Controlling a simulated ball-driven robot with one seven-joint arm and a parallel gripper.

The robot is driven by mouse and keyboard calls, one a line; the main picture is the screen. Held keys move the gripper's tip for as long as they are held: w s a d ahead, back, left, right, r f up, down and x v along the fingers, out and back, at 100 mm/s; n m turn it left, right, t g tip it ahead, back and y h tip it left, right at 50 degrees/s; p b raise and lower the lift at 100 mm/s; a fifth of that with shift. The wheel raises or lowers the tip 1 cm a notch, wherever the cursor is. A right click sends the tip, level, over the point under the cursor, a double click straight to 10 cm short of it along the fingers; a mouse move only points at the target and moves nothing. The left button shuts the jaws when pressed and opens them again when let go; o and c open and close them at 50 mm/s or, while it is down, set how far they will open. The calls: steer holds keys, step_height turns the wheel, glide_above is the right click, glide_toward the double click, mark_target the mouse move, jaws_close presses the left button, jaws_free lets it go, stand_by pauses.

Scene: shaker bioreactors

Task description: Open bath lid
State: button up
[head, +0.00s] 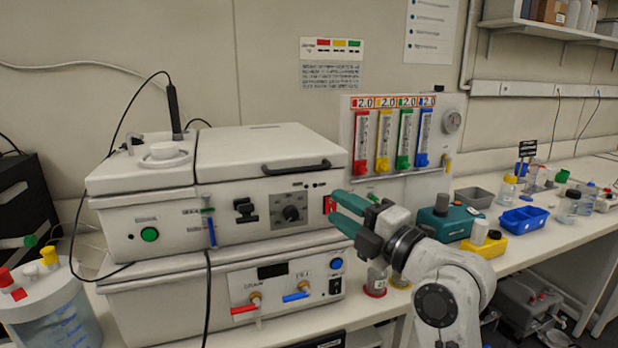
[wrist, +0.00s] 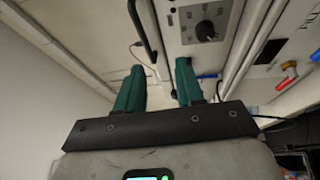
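The bath is a white bench unit with a wide pale lid (head: 258,148) that lies closed on its top. A black bar handle (head: 297,168) runs along the lid's front edge. It also shows in the wrist view as a dark bar (wrist: 141,32), up and left of the fingertips. My gripper (head: 341,212) has teal fingers and is in front of the bath's right end, lower than the handle and apart from it. In the wrist view my gripper (wrist: 160,68) shows a clear, empty gap between the fingers. The bath's front panel has a dark knob (head: 291,213).
A lower white unit with red and blue taps (head: 296,297) sits under the bath. A flowmeter panel (head: 400,135) stands close to its right. A teal device (head: 445,222) and blue tray (head: 524,220) stand on the right bench. A cable hangs across the bath's left front.

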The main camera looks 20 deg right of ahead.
mark_target(301, 171)
steer(key=shift+n+y, duration=0.3)
steer(key=shift+n, duration=0.1)
steer(key=w+a+r+p, duration=0.1)
steer(key=w, duration=0.2)
steer(key=w+a+r+p, duration=0.1)
steer(key=w, duration=0.2)
steer(key=w+a+r+p, duration=0.1)
steer(key=w+r, duration=0.1)
steer(key=w, duration=0.1)
steer(key=shift+a+p, duration=0.3)
steer(key=shift+p, duration=0.05)
steer(key=shift+w+a, duration=0.2)
steer(key=shift+w, duration=0.35)
steer(key=shift+f, duration=0.1)
steer(key=shift+c, duration=0.4)
jaws_close()
